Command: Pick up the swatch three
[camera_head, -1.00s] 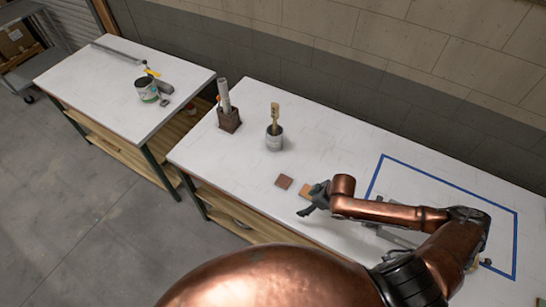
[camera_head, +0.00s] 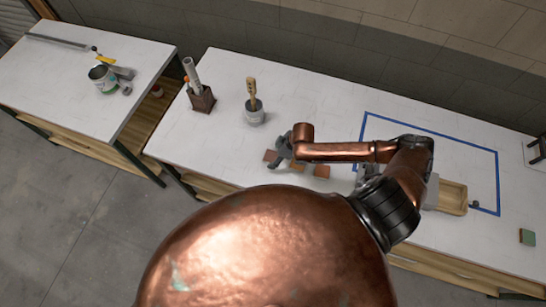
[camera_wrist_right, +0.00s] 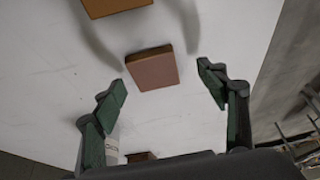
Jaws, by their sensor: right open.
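Several small square swatches lie in a row on the white table. The leftmost, a reddish-brown swatch (camera_head: 270,156), is partly beside my right gripper (camera_head: 284,150). An orange-tan swatch (camera_head: 298,167) and a brown-orange swatch (camera_head: 321,171) lie to its right, partly under my arm. In the right wrist view the reddish-brown swatch (camera_wrist_right: 153,70) lies flat, centred ahead of the open green fingers of my right gripper (camera_wrist_right: 162,80), with nothing held. An orange swatch (camera_wrist_right: 115,6) shows at the top edge. No numbers are readable on the swatches. My left gripper is not in view.
A grey can with a brush (camera_head: 255,110) and a brown holder with rolls (camera_head: 201,97) stand behind and left of the swatches. A wooden tray (camera_head: 452,197) lies right, near a blue tape outline (camera_head: 498,180). A green block (camera_head: 527,237) lies far right. The left table (camera_head: 60,85) holds another can.

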